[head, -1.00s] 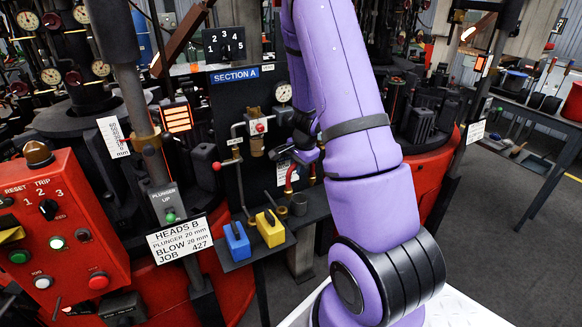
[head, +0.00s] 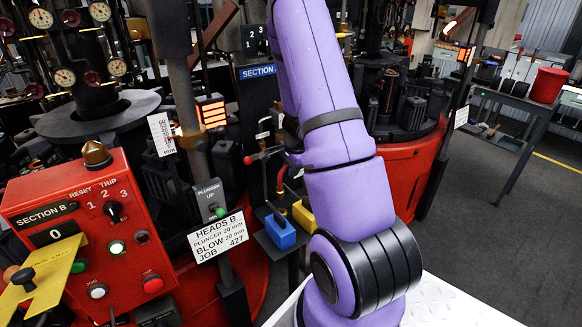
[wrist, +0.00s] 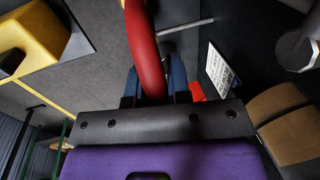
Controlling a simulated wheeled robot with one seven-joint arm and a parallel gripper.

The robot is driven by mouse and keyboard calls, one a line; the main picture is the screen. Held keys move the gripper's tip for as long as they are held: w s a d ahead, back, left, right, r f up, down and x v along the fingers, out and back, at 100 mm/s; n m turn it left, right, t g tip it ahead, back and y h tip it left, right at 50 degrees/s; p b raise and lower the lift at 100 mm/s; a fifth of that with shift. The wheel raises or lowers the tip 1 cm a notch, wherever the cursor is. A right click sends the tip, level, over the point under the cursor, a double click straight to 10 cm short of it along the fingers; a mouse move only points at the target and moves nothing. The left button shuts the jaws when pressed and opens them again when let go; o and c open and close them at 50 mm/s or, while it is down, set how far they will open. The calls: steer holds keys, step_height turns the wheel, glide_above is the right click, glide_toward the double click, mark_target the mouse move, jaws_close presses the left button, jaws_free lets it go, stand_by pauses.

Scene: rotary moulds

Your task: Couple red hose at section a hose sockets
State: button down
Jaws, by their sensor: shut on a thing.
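In the wrist view the red hose (wrist: 144,45) runs down from the top edge into my gripper (wrist: 157,88), whose blue-padded fingers are shut on it. In the head view a short stretch of red hose (head: 281,180) shows just left of my purple arm. The blue SECTION A sign (head: 257,72) is on the dark panel, partly covered by my arm. The section A hose sockets cannot be made out in either view. My gripper is hidden behind my arm in the head view.
A blue block (head: 280,233) and a yellow block (head: 304,215) sit on a small shelf below the panel. The red SECTION B box (head: 85,235) stands at the left. Open floor (head: 500,220) lies to the right.

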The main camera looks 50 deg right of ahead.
steer(key=shift+f, duration=2)
steer(key=shift+f, duration=0.3)
steer(key=shift+f, duration=1.5)
steer(key=c, duration=1)
jaws_free()
step_height(320, 180, up, 11)
steer(key=s, duration=0.2)
steer(key=shift+a+f, duration=0.2)
